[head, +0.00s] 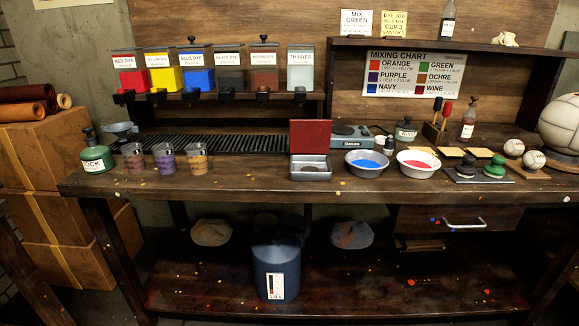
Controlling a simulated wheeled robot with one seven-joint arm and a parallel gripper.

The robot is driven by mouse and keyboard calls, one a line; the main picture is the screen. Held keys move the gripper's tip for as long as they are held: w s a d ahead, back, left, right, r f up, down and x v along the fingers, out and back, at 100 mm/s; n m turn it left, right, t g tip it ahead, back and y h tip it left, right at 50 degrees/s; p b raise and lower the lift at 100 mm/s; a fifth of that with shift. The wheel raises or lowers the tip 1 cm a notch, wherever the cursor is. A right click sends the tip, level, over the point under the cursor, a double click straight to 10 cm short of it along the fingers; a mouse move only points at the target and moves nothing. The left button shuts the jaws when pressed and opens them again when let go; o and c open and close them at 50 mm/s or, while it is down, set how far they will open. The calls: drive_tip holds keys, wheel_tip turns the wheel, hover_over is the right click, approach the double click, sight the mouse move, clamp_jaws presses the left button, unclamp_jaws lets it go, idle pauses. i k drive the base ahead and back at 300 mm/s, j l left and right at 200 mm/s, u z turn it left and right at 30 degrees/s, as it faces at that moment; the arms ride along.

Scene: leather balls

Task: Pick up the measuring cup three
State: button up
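Three small clear measuring cups stand upright in a row at the left of the workbench (240,186). The left cup (133,156) has a brownish-red band, the middle cup (165,158) a purple one, and the right cup (196,158) an orange-brown and purple one. Their markings are too small to read, so I cannot tell for sure which is number three. My gripper is not in view.
A green bottle (94,153) stands left of the cups. Dye bins (197,70) hang above a black grate (225,143). A red-lidded metal box (310,165), a blue-filled bowl (366,163) and a red-filled bowl (418,164) sit rightward. Bench between cups and box is clear.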

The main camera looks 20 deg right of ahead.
sight(197, 154)
drive_tip(key=i+u, duration=0.15)
drive_tip(key=u, duration=0.65)
drive_tip(key=i+l+u, duration=0.8)
drive_tip(key=i+l, duration=0.15)
drive_tip(key=l, duration=0.15)
drive_tip(key=i+l, duration=0.15)
drive_tip(key=l, duration=0.2)
drive_tip(key=u, duration=0.05)
